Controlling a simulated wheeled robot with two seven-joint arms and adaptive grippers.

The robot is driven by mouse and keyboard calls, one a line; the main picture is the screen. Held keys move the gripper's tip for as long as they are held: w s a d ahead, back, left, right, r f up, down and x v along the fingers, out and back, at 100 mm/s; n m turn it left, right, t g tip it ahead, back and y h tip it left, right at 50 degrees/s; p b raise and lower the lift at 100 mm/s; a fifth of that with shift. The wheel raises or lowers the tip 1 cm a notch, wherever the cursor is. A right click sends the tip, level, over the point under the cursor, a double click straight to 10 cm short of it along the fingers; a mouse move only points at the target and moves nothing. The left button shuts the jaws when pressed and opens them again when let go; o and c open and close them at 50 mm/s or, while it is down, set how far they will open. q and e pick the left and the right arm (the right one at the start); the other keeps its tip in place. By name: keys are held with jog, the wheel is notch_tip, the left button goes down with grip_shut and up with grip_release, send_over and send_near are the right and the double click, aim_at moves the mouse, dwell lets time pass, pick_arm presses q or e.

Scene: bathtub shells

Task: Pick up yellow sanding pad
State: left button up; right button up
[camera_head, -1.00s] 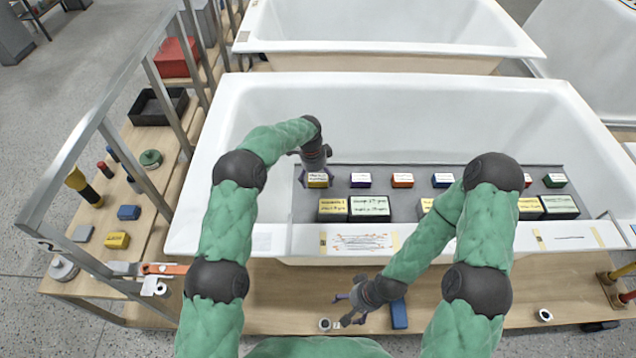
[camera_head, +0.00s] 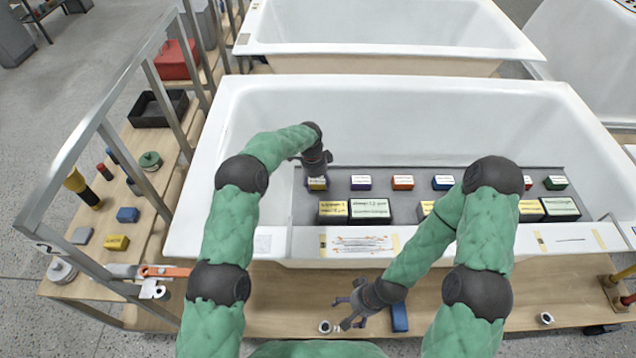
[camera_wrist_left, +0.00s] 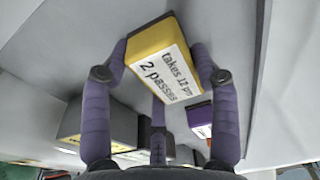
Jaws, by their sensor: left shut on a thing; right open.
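The yellow sanding pad (camera_wrist_left: 146,42), with a dark side and a white label reading "takes 12 µm, 2 passes", is between the fingers of my left gripper (camera_wrist_left: 161,68) in the left wrist view. The fingers are shut on it from both sides. In the head view my left gripper (camera_head: 316,178) is at the left end of the row of pads inside the tub. The pad (camera_head: 317,184) is mostly hidden there by the gripper. I cannot tell how far it is above the grey mat. My right gripper (camera_head: 345,311) is open and empty over the wooden bench in front of the tub.
Purple (camera_head: 361,182), orange (camera_head: 402,182) and blue (camera_head: 443,182) pads stand in a row on the grey mat (camera_head: 385,168). Larger labelled blocks (camera_head: 370,210) stand in front. The white tub's front rim (camera_head: 450,240) separates mat and bench. A metal rail (camera_head: 95,120) runs along the left.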

pick_arm(q)
jog(key=shift+r, duration=0.7)
jog(key=s+d+r+p, duration=0.1)
jog(key=r, duration=0.1)
jog(key=s+d+r+p, duration=0.1)
jog(key=r, duration=0.2)
jog(key=s+d+r+p, duration=0.1)
jog(key=r, duration=0.1)
jog(key=shift+s+r, duration=0.2)
jog(key=shift+r, duration=0.05)
jog(key=shift+s+d+r+p, duration=0.3)
jog(key=shift+s+d+r, duration=0.35)
jog(key=shift+s+d, duration=0.5)
jog(key=shift+s+d+r+p, duration=0.25)
jog(key=shift+s+d+r, duration=0.55)
jog(key=shift+s, duration=0.5)
jog(key=shift+s+d+r+p, duration=0.3)
jog(key=shift+s+d+r, duration=0.25)
jog(key=shift+s+d, duration=0.6)
jog(key=shift+a, duration=0.15)
